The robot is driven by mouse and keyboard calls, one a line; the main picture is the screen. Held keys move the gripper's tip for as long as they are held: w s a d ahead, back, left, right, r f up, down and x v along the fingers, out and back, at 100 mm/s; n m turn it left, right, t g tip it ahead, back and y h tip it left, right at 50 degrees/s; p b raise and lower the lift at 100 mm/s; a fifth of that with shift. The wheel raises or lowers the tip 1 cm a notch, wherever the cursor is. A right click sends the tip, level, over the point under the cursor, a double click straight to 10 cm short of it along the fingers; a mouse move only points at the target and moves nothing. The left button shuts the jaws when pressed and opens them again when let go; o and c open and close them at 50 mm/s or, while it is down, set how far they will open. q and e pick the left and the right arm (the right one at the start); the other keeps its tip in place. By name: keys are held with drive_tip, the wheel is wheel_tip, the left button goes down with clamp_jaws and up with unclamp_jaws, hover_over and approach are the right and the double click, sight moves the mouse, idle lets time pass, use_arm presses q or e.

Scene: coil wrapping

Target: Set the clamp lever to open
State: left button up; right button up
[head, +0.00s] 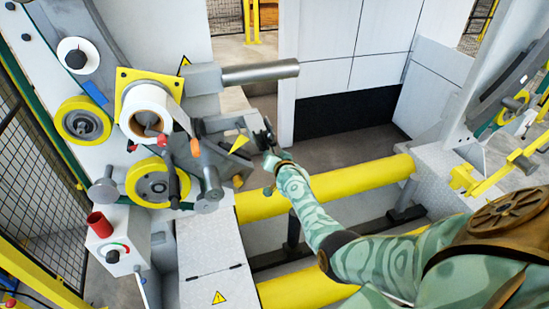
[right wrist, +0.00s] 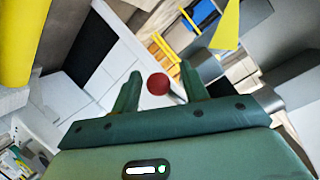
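A red ball knob (right wrist: 158,84) shows in the right wrist view, between the two fingertips and apart from both. I take it for the end of the clamp lever; its shaft is mostly hidden. My right gripper (right wrist: 159,88) is open around the line to the knob, and I cannot tell how far beyond the tips it lies. In the head view my right gripper (head: 267,141) is at the end of the grey bracket (head: 225,125), right of the white coil (head: 148,106). An orange-red knob (head: 194,147) shows on the machine there. My left gripper is not in view.
A grey bar (head: 260,72) juts out above the gripper. A yellow pointed plate (head: 240,143) sits close to its left. Yellow rails (head: 330,187) run below my right arm. A control box (head: 118,240) with a red cylinder stands at lower left.

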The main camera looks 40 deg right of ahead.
drive_tip(key=shift+f, duration=0.1)
drive_tip(key=p+v, duration=1.2)
drive_tip(key=v, duration=0.4)
drive_tip(key=shift+s, duration=0.1)
